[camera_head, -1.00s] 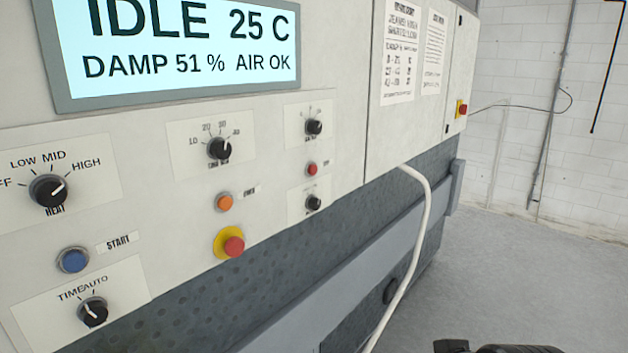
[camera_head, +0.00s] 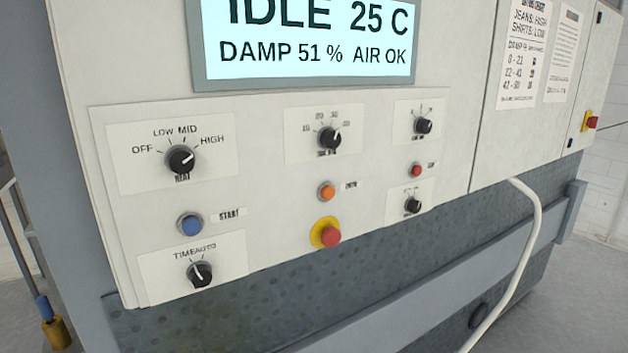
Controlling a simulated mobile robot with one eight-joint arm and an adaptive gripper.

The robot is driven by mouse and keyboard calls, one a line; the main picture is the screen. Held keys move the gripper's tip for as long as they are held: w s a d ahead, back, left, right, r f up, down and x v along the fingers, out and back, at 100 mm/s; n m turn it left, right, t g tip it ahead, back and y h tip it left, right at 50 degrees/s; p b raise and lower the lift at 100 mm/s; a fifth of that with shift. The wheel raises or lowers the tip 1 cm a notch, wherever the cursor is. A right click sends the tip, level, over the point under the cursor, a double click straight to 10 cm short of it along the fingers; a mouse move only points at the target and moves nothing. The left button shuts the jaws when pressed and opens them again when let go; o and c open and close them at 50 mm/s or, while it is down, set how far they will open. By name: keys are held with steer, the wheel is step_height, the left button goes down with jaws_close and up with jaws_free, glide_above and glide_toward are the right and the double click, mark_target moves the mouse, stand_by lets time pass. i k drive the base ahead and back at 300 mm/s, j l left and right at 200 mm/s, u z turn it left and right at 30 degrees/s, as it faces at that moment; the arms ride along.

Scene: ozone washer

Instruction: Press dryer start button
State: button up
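The blue start button (camera_head: 190,224) sits at the lower left of the dryer's control panel (camera_head: 270,225), with a START label (camera_head: 229,214) to its right. It is below the heat knob (camera_head: 181,160), whose pointer is toward HIGH, and above the TIME/AUTO knob (camera_head: 200,273). The display (camera_head: 305,45) reads IDLE 25 C, DAMP 51 %, AIR OK. My gripper is not in view.
An orange button (camera_head: 326,191), a red button on a yellow base (camera_head: 327,233) and a small red button (camera_head: 416,170) share the panel. A white hose (camera_head: 532,240) hangs at the right. Grey floor shows at the lower right.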

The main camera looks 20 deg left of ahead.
mark_target(191, 226)
steer(key=u, duration=1.8)
